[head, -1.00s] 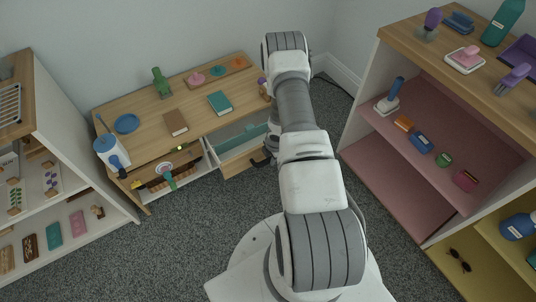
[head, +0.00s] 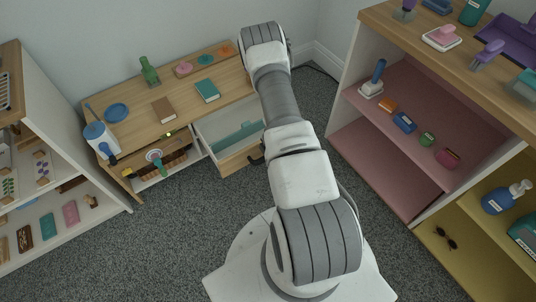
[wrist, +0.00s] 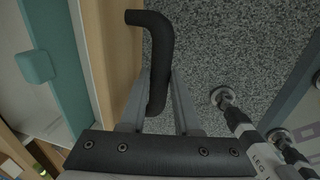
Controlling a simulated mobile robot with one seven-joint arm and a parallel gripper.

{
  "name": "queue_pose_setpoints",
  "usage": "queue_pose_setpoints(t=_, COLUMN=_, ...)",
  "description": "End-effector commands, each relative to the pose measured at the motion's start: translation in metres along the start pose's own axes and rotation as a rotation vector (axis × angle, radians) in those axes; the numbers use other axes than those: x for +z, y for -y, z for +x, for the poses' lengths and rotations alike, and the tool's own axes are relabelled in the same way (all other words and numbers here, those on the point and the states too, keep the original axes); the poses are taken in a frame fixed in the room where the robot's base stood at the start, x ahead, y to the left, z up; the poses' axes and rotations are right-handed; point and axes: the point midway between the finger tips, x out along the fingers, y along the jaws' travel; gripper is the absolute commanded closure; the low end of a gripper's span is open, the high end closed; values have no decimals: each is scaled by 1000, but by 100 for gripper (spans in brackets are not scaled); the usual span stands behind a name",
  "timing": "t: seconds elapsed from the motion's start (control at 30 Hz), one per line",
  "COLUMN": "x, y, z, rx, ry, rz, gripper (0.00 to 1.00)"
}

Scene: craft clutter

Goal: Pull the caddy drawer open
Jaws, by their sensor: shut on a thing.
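The caddy is a low wooden-topped unit (head: 183,97) against the back wall in the head view. Its drawer (head: 238,162) stands well out from the unit, with a pale inside and a teal divider-like piece (head: 236,137) in it. The wrist view shows the wooden drawer front (wrist: 112,45) and the teal piece (wrist: 72,75) beside it. My gripper (wrist: 158,108) is shut on the black bent drawer handle (wrist: 152,40), whose free end sticks out past the fingers. In the head view my arm hides the gripper and part of the drawer.
A green bottle (head: 149,72), a brown book (head: 163,110) and a teal book (head: 207,91) are on the unit's top. Shelving with a pink compartment (head: 375,165) stands at the right, another shelf unit at the left. Grey carpet (head: 165,230) before the drawer is clear.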

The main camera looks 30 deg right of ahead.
Motion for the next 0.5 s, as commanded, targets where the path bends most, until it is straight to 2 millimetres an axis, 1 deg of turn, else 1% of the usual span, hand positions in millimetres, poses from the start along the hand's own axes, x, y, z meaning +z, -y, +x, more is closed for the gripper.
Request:
queue_pose_setpoints(t=0.37, x=0, y=0, z=0, rx=0, ry=0, rz=-1, gripper=100)
queue_pose_setpoints(t=0.4, x=0, y=0, z=0, rx=0, ry=0, rz=-1, gripper=64)
queue_pose_setpoints(t=0.47, x=0, y=0, z=0, rx=0, ry=0, rz=-1, gripper=53)
queue_pose_setpoints(t=0.5, x=0, y=0, z=0, rx=0, ry=0, rz=-1, gripper=46)
